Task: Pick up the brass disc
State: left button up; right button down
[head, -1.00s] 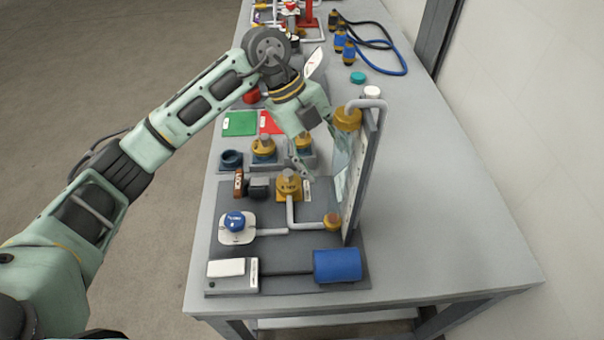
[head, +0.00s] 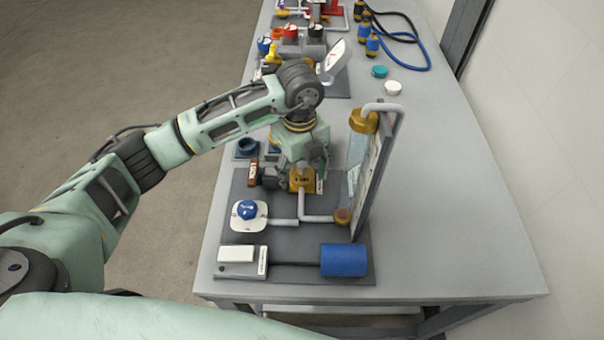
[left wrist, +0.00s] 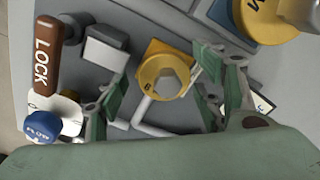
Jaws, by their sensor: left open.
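A brass piece (head: 301,181) with a round top on a squarish base stands on the near skid plate (head: 290,234). In the left wrist view it (left wrist: 164,76) lies between the fingers of my left gripper (left wrist: 160,85), which are apart on either side. No grip on it shows. In the head view my left gripper (head: 304,166) points down right over the piece and partly hides it. I cannot tell for sure which is the named disc.
A brown LOCK handle (left wrist: 46,52) and a blue FLOW knob (left wrist: 39,125) stand to the left. An upright panel (head: 377,165) with a clear tube stands close on the right. A blue cylinder (head: 344,260) lies in front.

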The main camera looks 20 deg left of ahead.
aim_at(300, 167)
pick_arm(q)
jog(key=shift+d, duration=0.1)
jog(key=shift+c, duration=0.9)
jog(key=c, duration=1.1)
notch_tip(300, 167, up, 9)
jog(key=shift+r+b, duration=0.15)
jog(key=shift+b, duration=0.9)
jog(key=shift+r, duration=0.4)
